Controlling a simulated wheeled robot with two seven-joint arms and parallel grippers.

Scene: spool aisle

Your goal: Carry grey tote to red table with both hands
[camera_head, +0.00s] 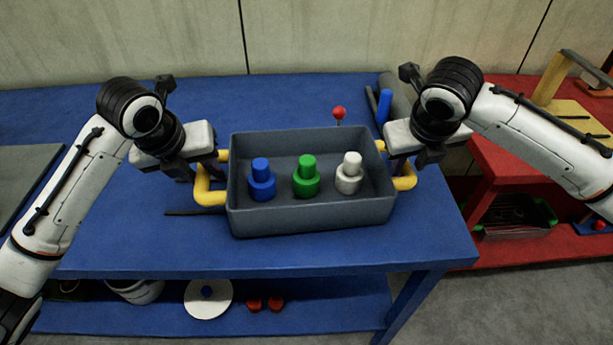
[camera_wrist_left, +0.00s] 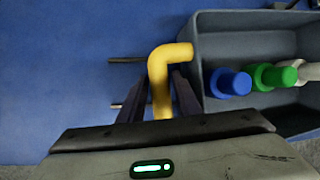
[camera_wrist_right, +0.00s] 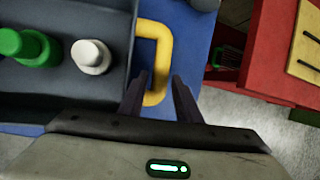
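The grey tote (camera_head: 310,220) rests on the blue table (camera_head: 120,235) near its front edge. It holds a blue (camera_head: 262,182), a green (camera_head: 306,180) and a white (camera_head: 348,176) stepped peg, all upright. A yellow handle sticks out at each end. My left gripper (camera_wrist_left: 158,75) has its fingers either side of the left handle (camera_wrist_left: 160,60), open with slight gaps. My right gripper (camera_wrist_right: 158,75) straddles the right handle (camera_wrist_right: 165,45) the same way, open. The red table (camera_head: 495,185) stands at the right, partly behind my right arm.
A red-topped knob (camera_head: 339,113), a blue cylinder (camera_head: 384,105) and a grey roll (camera_head: 397,95) are behind the tote. A yellow board (camera_head: 570,115) lies on the red table. A dark basket (camera_head: 515,220) sits on its lower shelf. Grey floor (camera_head: 500,300) is clear at front right.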

